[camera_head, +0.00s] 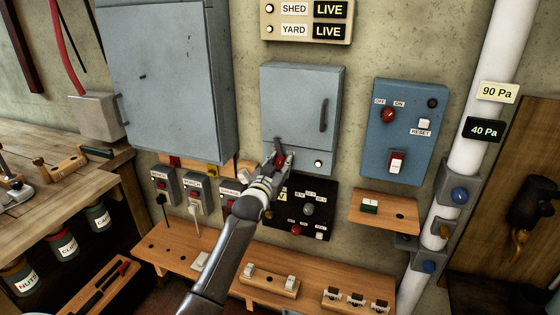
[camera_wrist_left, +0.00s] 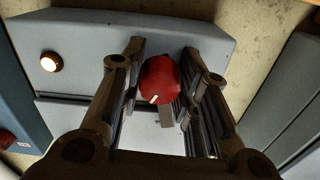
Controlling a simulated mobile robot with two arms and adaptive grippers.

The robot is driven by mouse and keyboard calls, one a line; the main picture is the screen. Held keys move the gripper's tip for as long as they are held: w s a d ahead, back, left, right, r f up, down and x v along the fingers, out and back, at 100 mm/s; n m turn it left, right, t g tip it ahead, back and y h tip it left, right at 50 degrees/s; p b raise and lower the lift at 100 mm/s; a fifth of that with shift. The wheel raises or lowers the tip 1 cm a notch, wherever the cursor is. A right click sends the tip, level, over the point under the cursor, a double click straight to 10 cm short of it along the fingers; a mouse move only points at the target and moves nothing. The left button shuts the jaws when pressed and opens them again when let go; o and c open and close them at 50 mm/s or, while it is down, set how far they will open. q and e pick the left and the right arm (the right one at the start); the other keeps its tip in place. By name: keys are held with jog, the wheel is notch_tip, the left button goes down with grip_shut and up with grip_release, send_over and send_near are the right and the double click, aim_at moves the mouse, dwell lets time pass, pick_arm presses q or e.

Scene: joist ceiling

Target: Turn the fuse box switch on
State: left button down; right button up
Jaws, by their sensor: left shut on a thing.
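A small grey box (camera_head: 300,105) with a shut door and a dark vertical handle hangs on the wall in the middle; it looks like the fuse box. A red rotary switch (camera_wrist_left: 160,80) sits on its lower front strip, and a white line marks the knob. My left gripper (camera_head: 277,157) reaches up to that strip. In the wrist view its fingers stand on either side of the red switch, shut on it. The fingers partly hide the switch in the head view. A round lamp (camera_wrist_left: 50,62) on the same strip glows pale. My right gripper is not in view.
A larger grey cabinet (camera_head: 165,75) hangs to the left. A blue panel (camera_head: 403,130) with a red knob and a rocker switch hangs to the right. A black control panel (camera_head: 308,210) is just below. A wooden shelf (camera_head: 215,262) runs under my arm.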

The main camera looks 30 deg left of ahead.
pick_arm(q)
jog(key=shift+a+r+m+p, duration=0.15)
jog(key=shift+m+p, duration=0.5)
jog(key=shift+m, duration=1.35)
jog(key=c, duration=1.1)
grip_release()
jog(key=shift+s+d, duration=0.2)
jog(key=shift+s, duration=0.1)
jog(key=v, duration=1.1)
jog(key=shift+s+d, duration=0.15)
jog(key=shift+s, duration=0.05)
